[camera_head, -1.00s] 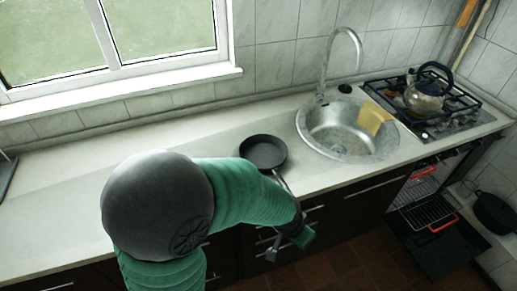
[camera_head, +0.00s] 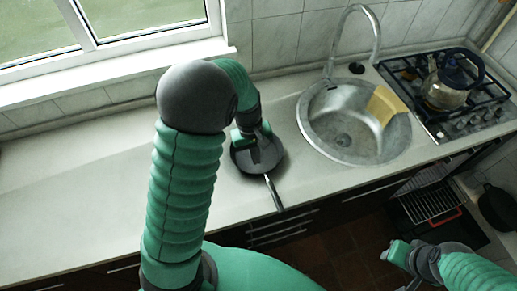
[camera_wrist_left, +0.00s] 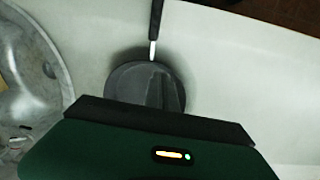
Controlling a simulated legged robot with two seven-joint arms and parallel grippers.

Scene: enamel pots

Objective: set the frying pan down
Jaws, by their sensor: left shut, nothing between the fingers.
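The dark frying pan (camera_head: 274,161) sits on the pale counter left of the sink. Its handle points toward the counter's front edge. My left gripper (camera_head: 257,155) is over the pan's bowl, shut with nothing in it, and hides part of the pan. In the left wrist view the pan (camera_wrist_left: 122,85) lies below my left gripper (camera_wrist_left: 164,88), its handle pointing up in the picture and clear of the fingers. I cannot tell whether the fingers touch the pan. My right gripper (camera_head: 398,266) is at the lower right, away from the pan; its finger opening is unclear.
The round steel sink (camera_head: 345,140) with a yellow cloth (camera_head: 385,103) and tall tap (camera_head: 352,15) is right of the pan. A kettle (camera_head: 447,88) stands on the gas hob (camera_head: 485,110). An oven rack (camera_head: 430,203) shows below. Counter left of the pan is clear.

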